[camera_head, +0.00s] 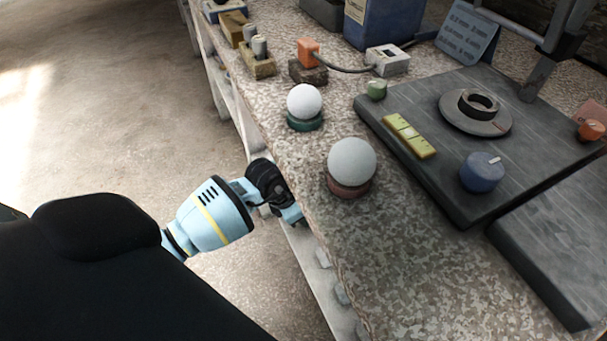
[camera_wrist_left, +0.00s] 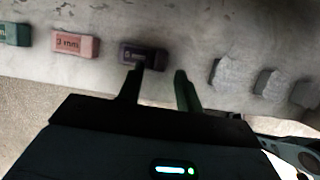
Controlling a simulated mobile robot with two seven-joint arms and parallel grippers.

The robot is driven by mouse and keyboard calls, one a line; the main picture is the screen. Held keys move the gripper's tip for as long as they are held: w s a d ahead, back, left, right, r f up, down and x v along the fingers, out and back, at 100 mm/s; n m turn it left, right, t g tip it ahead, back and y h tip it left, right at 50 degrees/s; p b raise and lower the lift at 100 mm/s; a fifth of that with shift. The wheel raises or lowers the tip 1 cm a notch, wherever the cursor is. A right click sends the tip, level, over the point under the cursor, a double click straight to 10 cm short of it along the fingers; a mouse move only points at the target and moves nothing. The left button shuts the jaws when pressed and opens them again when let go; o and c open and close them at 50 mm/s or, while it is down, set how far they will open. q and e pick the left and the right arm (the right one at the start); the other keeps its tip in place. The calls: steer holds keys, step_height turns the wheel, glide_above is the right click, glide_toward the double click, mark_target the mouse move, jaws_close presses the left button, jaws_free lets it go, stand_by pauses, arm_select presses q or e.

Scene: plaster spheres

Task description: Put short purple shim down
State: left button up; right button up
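The short purple shim (camera_wrist_left: 144,55), a small dark block with a blurred label, sits on a pale ledge in the left wrist view. My left gripper (camera_wrist_left: 158,75) is open, its two fingers spread just in front of the shim. The left fingertip overlaps the shim's lower edge in the picture; whether they touch I cannot tell. The right finger is apart from it. In the head view my left gripper (camera_head: 292,213) is low beside the bench edge, partly hidden, and the shim does not show. My right gripper is not in view.
On the ledge, a pink shim marked 3 mm (camera_wrist_left: 75,43) and a green shim (camera_wrist_left: 14,34) lie left; several grey blocks (camera_wrist_left: 235,76) lie right. The bench top (camera_head: 400,270) above bears a grey sphere (camera_head: 351,160) and a white sphere (camera_head: 304,101) near its edge.

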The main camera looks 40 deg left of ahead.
arm_select(q)
steer(key=shift+p+v, duration=0.6)
steer(key=shift+v, duration=1.8)
steer(key=shift+d, duration=0.1)
